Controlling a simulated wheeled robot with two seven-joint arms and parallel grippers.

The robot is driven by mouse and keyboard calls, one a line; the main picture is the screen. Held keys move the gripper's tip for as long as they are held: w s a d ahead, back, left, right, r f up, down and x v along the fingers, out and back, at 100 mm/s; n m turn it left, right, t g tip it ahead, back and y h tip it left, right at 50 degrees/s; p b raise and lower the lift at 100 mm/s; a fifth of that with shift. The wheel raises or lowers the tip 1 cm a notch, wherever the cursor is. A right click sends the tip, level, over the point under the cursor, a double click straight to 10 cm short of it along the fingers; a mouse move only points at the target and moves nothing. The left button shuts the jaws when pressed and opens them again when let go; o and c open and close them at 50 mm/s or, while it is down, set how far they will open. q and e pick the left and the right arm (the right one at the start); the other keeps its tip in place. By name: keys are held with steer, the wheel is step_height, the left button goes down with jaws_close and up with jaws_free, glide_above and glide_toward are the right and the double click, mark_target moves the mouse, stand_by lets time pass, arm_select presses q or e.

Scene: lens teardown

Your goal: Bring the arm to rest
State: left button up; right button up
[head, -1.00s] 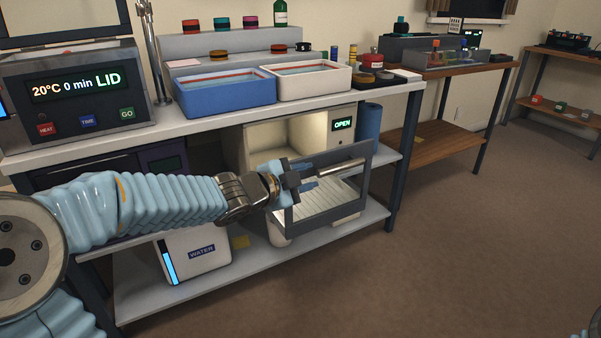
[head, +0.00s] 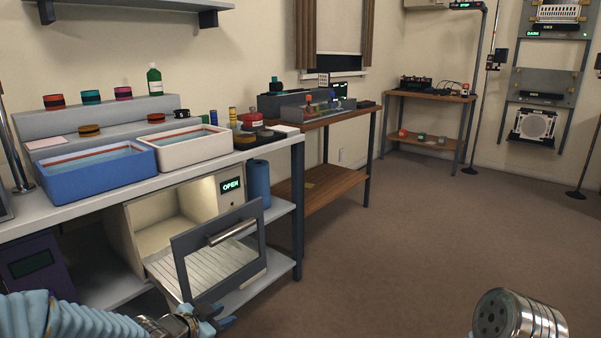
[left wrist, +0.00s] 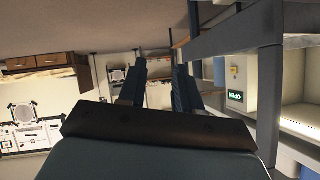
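My left gripper (head: 217,318) is at the bottom of the head view, left of centre, low in front of the open cabinet. Its blue ribbed sleeve enters from the lower left corner. In the left wrist view its two dark blue fingers (left wrist: 162,85) stand apart with nothing visible between them, so it is open and empty. The cabinet with its lit OPEN sign (head: 231,185) is also at the right of the left wrist view. A metal cylinder of my right arm (head: 520,316) shows at the lower right. The right gripper is not seen.
The grey-framed cabinet door (head: 222,238) hangs open, tilted outward, close above my left gripper. Above it the bench holds a blue tray (head: 92,180) and a white tray (head: 193,149). A wooden table (head: 330,117) stands behind. The brown floor (head: 400,230) to the right is clear.

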arm_select(q)
steer(key=s+d+f+n+g, duration=0.2)
steer(key=s+f, duration=0.1)
steer(key=f, duration=0.4)
steer(key=s+d+f+n+g, duration=0.2)
steer(key=s+f+n, duration=0.1)
steer(key=f, duration=0.4)
steer(key=s+d+f+n+g, duration=0.2)
steer(key=s+f+g, duration=0.1)
steer(key=s+f, duration=0.4)
steer(key=s+d+f+n+g+y, duration=0.1)
steer(key=s+d+f+n+g, duration=0.1)
steer(key=s+f, duration=0.5)
steer(key=s+n+p, duration=0.1)
steer(key=s, duration=0.2)
steer(key=shift+s+g, duration=0.25)
steer(key=shift+g, duration=0.15)
steer(key=shift+w+d, duration=0.1)
